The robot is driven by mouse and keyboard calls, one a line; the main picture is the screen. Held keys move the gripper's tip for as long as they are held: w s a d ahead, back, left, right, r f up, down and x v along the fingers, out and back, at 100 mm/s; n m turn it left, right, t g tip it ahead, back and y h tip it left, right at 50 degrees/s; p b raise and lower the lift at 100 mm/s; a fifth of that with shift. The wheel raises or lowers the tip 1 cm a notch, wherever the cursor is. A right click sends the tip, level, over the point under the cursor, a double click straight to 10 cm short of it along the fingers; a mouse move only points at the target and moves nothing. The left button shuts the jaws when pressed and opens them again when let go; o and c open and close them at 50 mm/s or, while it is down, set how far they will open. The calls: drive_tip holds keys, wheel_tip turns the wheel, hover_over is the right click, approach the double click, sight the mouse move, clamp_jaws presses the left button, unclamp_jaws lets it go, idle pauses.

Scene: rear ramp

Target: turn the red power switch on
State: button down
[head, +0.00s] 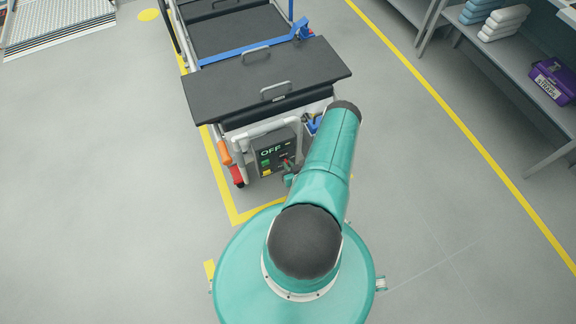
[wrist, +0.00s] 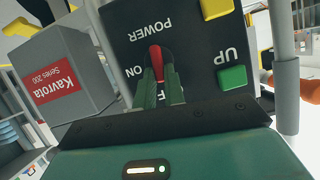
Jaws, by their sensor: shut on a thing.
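The red power switch (wrist: 157,62) is a small lever on a dark control panel (wrist: 198,45), seen upside down in the wrist view under the word POWER. My gripper (wrist: 158,82) is shut on the lever, one green finger on each side. The ON label shows beside the left finger; another label is mostly hidden by the fingers. In the head view the panel (head: 266,160) is on the end of the ramp unit, and its display reads OFF. My gripper (head: 289,174) is at the panel's right side there, partly hidden by my arm.
A green UP button (wrist: 232,78) and a yellow button (wrist: 217,8) sit beside the switch. A grey Kavrota box (wrist: 62,75) is at the left. Open floor (head: 110,220) lies left of the ramp (head: 270,85).

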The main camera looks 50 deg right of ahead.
drive_tip(key=shift+s+d+f+m+t+y, duration=0.25)
drive_tip(key=shift+m+t+y, duration=0.5)
drive_tip(key=shift+m, duration=1.1)
drive_tip(key=shift+s+d+f+m+t+y, duration=0.1)
drive_tip(key=shift+d+f+m+t+y, duration=0.5)
drive_tip(key=shift+m, duration=1.3)
drive_tip(key=shift+s+a+f+m+t+y, duration=0.15)
drive_tip(key=shift+m+t+y, duration=0.5)
drive_tip(key=shift+m+t, duration=0.9)
drive_tip(key=shift+d+m, duration=0.15)
drive_tip(key=shift+m, duration=0.25)
drive_tip(key=c, duration=1.5)
unclamp_jaws()
drive_tip(key=shift+g, duration=0.3)
drive_tip(key=s, duration=0.4)
drive_tip(key=s+a, duration=0.1)
drive_tip(key=s, duration=0.4)
drive_tip(key=s+a, duration=0.1)
drive_tip(key=s, duration=0.3)
drive_tip(key=shift+s+r, duration=0.3)
drive_tip(key=shift+r, duration=0.05)
